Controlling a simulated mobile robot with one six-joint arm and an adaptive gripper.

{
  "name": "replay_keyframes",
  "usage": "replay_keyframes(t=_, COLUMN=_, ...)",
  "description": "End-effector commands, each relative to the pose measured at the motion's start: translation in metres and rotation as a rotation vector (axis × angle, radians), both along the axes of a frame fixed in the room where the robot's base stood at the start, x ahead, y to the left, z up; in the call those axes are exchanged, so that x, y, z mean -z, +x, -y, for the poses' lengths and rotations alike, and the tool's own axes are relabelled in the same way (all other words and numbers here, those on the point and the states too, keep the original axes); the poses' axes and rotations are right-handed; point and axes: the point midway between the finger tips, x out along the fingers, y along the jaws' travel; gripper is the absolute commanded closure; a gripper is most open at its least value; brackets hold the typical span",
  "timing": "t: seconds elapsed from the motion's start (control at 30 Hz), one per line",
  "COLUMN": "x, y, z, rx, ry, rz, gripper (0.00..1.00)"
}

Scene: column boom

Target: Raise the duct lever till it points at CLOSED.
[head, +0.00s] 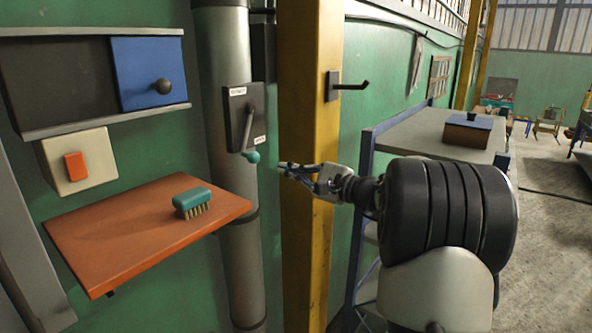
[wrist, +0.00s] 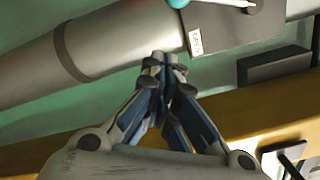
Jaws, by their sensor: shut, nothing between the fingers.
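The duct lever (head: 248,130) is a grey bar on a dark plate (head: 236,112) fixed to the grey duct (head: 226,60). It points down, and its teal knob (head: 253,156) hangs below the plate near the lower white label (head: 259,140). Another white label (head: 238,91) is at the plate's top; the lettering is too small to read surely. My gripper (head: 282,168) is shut and empty, just right of and slightly below the knob, apparently apart from it. In the wrist view, my shut fingertips (wrist: 160,58) are near the knob (wrist: 178,3), which is cut off by the top edge.
A yellow post (head: 308,150) with a black hook (head: 348,87) stands right of the duct, behind my gripper. An orange shelf (head: 110,245) with a teal brush (head: 192,202) juts out at left. A red switch (head: 75,167) and a blue sliding panel (head: 150,70) are above it.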

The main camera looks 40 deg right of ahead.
Motion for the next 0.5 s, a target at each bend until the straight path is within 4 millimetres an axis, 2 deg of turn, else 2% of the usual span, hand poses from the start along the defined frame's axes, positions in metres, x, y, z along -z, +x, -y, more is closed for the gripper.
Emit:
replay_keyframes(t=0.1, x=-0.002, y=0.027, z=-0.011, rx=-0.005, ry=0.001, rz=-0.001, gripper=1.0)
replay_keyframes(t=0.27, x=-0.002, y=0.058, z=-0.022, rx=-0.004, ry=0.001, rz=-0.002, gripper=1.0)
replay_keyframes(t=0.5, x=-0.018, y=0.036, z=-0.041, rx=-0.001, ry=0.001, rz=-0.001, gripper=1.0)
